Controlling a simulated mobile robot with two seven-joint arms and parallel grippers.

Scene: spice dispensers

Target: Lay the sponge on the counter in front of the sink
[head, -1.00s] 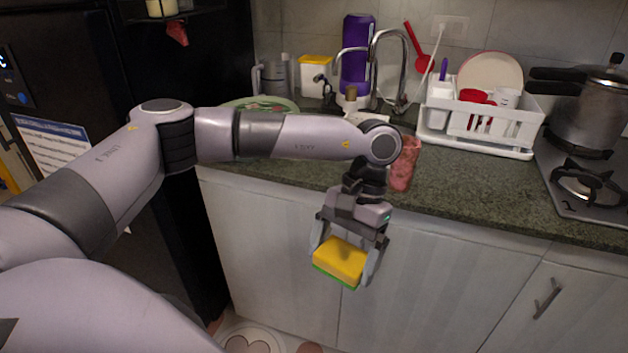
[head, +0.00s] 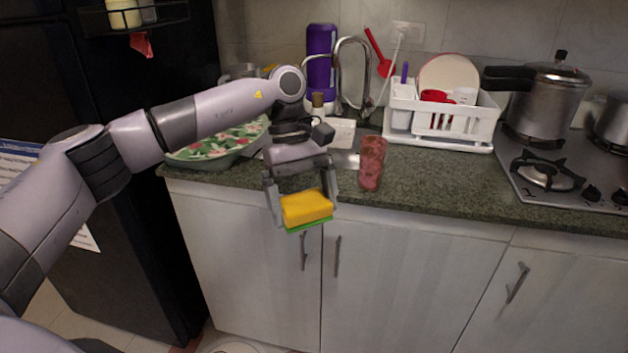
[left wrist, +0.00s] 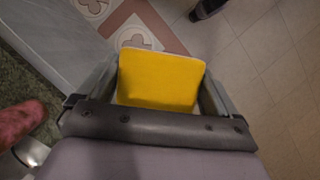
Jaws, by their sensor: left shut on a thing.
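The sponge (head: 306,209) is yellow with a green underside. My left gripper (head: 303,203) is shut on it, with one finger on each side, and holds it in front of the counter's front edge, before the cabinet doors. In the left wrist view the sponge (left wrist: 158,80) fills the space between the fingers, with floor beyond it. The dark green counter (head: 440,185) runs across the head view. The sink is mostly hidden behind my left arm; its curved faucet (head: 366,75) shows at the back. My right gripper is not in view.
A floral green tray (head: 215,145) is at left. A white dish rack (head: 440,125), a pressure cooker (head: 545,100) and a stove (head: 570,180) are to the right. Counter between cloth and stove is clear.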

